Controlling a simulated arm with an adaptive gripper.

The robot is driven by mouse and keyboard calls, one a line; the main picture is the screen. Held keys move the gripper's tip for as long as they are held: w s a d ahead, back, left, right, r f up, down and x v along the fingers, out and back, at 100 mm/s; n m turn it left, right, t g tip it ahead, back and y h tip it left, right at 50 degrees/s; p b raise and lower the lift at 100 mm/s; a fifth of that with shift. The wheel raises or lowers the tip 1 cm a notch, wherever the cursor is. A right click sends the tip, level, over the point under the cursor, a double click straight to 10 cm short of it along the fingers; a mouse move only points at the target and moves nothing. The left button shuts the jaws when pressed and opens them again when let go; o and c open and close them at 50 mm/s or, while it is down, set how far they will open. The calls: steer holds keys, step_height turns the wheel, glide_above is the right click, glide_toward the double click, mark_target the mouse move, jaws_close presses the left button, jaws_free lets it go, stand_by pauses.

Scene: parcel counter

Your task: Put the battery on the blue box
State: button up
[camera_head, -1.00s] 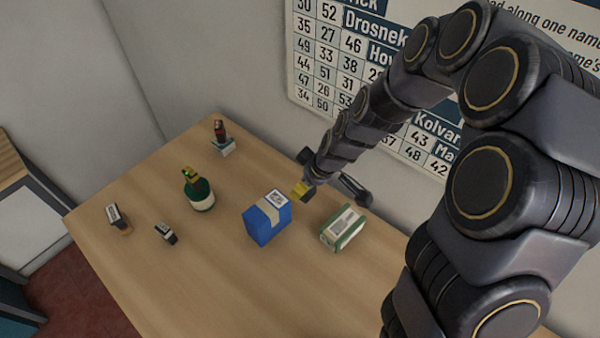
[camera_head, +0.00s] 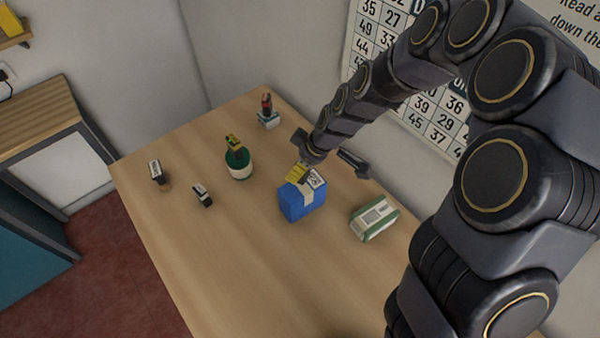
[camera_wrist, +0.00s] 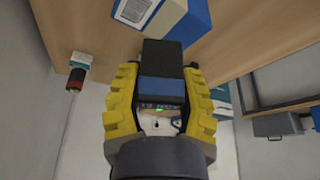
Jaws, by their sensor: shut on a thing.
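The blue box (camera_head: 297,205) stands on the table, with a pale strip and a printed label on top. It also shows at the top of the wrist view (camera_wrist: 188,24). My gripper (camera_head: 303,173) is at the back upper edge of the box, its yellow finger overlapping the box top in the head view. In the wrist view my gripper (camera_wrist: 162,74) is shut on a dark block with a blue band, apparently the battery (camera_wrist: 162,88). Its far end points towards the blue box. I cannot tell whether they touch. The battery is mostly hidden in the head view.
A green and white box (camera_head: 374,219) lies right of the blue box. A green round container (camera_head: 238,166) with a yellow and black item on top stands left. A small box (camera_head: 268,118) bears a red and dark item at the back. The front table is clear.

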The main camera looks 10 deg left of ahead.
steer(key=shift+f, duration=1.4)
steer(key=o, duration=1)
steer(key=shift+f, duration=0.15)
steer(key=v, duration=1.1)
steer(key=s+d+r+m+g+h, duration=0.1)
steer(key=s+d+r+m, duration=0.2)
steer(key=s, duration=0.5)
steer(key=s+d+r+m+g+h, duration=0.1)
steer(key=s+d+r+m, duration=0.2)
steer(key=s+m, duration=0.3)
steer(key=s+d+r+m+g+h, duration=0.1)
steer(key=s+d+r+m+h, duration=0.1)
steer(key=s, duration=0.8)
steer(key=shift+s+d+r+m, duration=0.1)
steer(key=shift+d+r+m, duration=0.2)
steer(key=shift+d+m, duration=0.4)
steer(key=shift+s+d+r+m, duration=0.1)
steer(key=shift+d+r+m, duration=0.2)
steer(key=shift+d+m, duration=0.35)
